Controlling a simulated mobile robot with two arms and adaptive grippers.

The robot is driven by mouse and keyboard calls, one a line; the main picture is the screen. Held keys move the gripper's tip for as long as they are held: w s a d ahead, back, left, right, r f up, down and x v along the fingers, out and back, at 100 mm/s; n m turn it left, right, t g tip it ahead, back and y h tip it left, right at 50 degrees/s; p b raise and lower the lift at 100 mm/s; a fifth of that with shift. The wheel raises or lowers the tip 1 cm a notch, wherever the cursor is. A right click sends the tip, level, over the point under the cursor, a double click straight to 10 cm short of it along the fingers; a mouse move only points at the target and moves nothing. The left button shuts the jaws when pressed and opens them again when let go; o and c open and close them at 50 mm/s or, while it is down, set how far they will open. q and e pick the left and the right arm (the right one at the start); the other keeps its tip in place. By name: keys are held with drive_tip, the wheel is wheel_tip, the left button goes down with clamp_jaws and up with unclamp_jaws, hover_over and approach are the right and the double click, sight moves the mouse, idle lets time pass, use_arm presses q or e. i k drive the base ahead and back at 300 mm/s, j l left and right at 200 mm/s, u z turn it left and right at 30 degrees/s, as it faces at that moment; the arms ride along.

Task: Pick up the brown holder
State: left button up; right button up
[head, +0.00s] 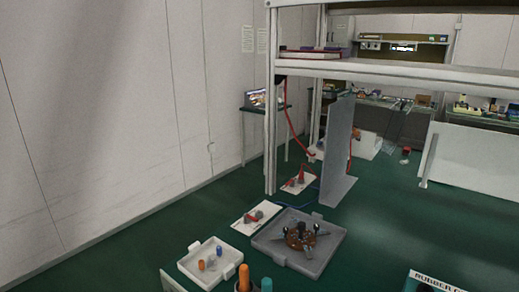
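A brown round object (294,240), which looks like the brown holder, sits in a grey tray (324,262) at the lower middle of the head view. Several dark, knob-ended pieces stand or lean in and around it and partly hide it. It is small in the view, so its exact shape is hard to tell. Neither of my grippers shows in this view.
Left of it, a whitish tray (226,277) holds small blue, orange and grey pieces. A grey upright panel (338,150) and a shelf frame (270,110) stand beyond. Open green floor (390,225) lies right.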

sight(300, 238)
drive_tip(key=i+j+z, duration=0.4)
drive_tip(key=j+z, duration=0.2)
drive_tip(key=i+j+z, duration=0.25)
drive_tip(key=k+j, duration=0.05)
drive_tip(key=k, duration=0.05)
